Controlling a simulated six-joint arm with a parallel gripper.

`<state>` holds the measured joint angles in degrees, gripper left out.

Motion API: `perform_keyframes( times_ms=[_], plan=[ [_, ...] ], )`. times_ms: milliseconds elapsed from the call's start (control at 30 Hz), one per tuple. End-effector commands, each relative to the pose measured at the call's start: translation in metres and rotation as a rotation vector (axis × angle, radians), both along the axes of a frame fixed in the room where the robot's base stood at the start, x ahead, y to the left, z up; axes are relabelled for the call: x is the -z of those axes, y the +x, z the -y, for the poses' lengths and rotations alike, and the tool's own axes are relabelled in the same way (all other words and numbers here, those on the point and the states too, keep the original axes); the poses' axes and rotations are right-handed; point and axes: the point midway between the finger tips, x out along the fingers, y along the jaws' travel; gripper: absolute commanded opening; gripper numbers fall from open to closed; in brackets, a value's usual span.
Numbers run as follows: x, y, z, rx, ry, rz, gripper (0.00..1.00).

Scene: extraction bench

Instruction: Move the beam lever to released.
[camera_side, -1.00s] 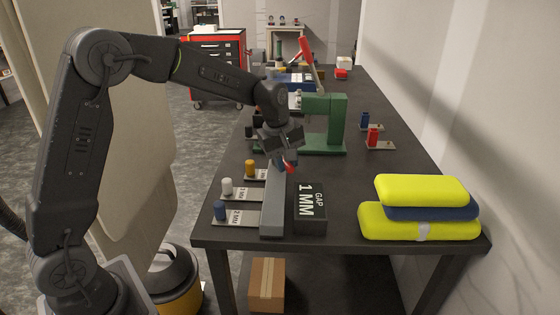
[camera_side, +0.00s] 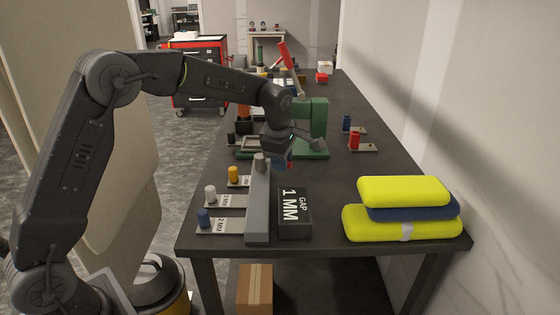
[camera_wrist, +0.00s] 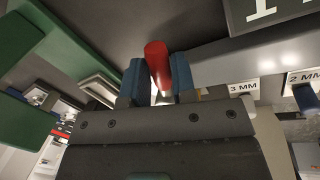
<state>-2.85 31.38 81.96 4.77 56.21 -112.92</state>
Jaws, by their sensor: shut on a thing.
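The beam lever's red handle (camera_wrist: 157,62) stands between the blue fingers of my gripper (camera_wrist: 158,84) in the wrist view. My gripper is shut on it. In the side view my gripper (camera_side: 282,163) is low, just right of the far end of the long grey beam (camera_side: 258,212). A short grey post (camera_side: 261,161) stands at the beam's far end. The rest of the lever and its pivot are hidden by my gripper.
A black "GAP 1 MM" block (camera_side: 295,218) lies right of the beam. Gauge plates with blue (camera_side: 204,217), white and orange knobs lie left. Yellow and blue cushions (camera_side: 405,222) are at right.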

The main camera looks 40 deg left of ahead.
Motion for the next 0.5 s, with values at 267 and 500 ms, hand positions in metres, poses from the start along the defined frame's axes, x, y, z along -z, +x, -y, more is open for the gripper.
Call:
perform_keyframes(
  times_ms=[267,500],
  plan=[
    [-0.0009,0.0031,-0.0011,-0.043,-0.001,0.004,0.0],
    [-0.0008,0.0034,-0.0015,-0.048,-0.002,0.005,0.0]
  ],
)
